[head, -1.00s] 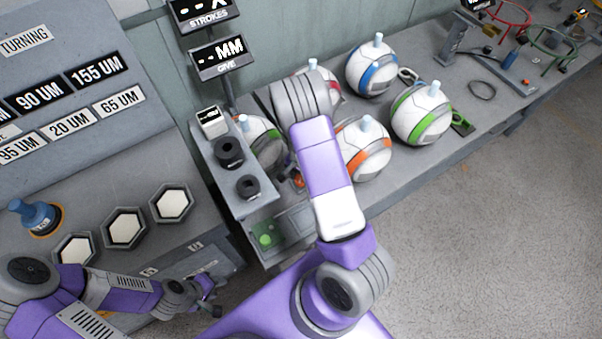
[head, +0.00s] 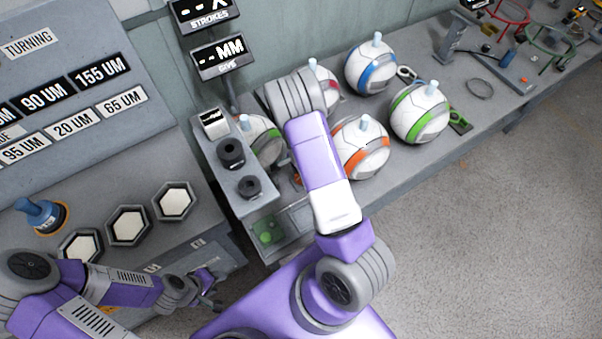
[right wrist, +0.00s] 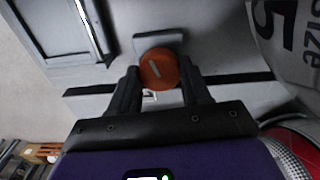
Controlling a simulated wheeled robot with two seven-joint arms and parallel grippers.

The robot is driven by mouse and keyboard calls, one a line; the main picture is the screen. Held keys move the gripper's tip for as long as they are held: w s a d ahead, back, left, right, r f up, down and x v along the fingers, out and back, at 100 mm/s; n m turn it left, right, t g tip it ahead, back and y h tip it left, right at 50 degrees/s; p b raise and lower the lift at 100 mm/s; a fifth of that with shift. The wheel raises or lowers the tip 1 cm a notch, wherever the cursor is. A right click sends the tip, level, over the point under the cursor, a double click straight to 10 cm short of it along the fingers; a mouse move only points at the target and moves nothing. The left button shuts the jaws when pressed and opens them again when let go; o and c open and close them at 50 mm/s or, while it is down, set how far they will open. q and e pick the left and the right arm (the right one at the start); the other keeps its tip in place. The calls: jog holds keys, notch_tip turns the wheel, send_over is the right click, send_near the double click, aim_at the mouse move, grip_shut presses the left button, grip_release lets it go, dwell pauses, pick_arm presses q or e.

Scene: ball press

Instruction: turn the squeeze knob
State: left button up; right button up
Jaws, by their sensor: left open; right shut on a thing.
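The squeeze knob (right wrist: 158,70) is a round orange-red disc with a pale slot mark, seen close in the right wrist view on a grey panel. My right gripper (right wrist: 163,84) is shut on the knob, with a black finger on each side. In the head view, my right arm hides this gripper and most of the knob. My left gripper (head: 211,292) is open and empty at the lower left, beside the front of the left bench.
White balls with coloured bands, such as the blue-banded ball (head: 371,68) and orange-banded ball (head: 358,148), stand on the bench around my right arm. Dark round pads (head: 230,152) sit left of it. Displays (head: 219,56) show dashes. Open floor lies right.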

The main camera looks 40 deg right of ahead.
jog(key=o, duration=1.1)
jog(key=shift+c, duration=0.2)
notch_tip(320, 180, up, 8)
jog(key=shift+f+p, duration=0.15)
jog(key=shift+p, duration=0.9)
jog(key=shift+s+f, duration=0.1)
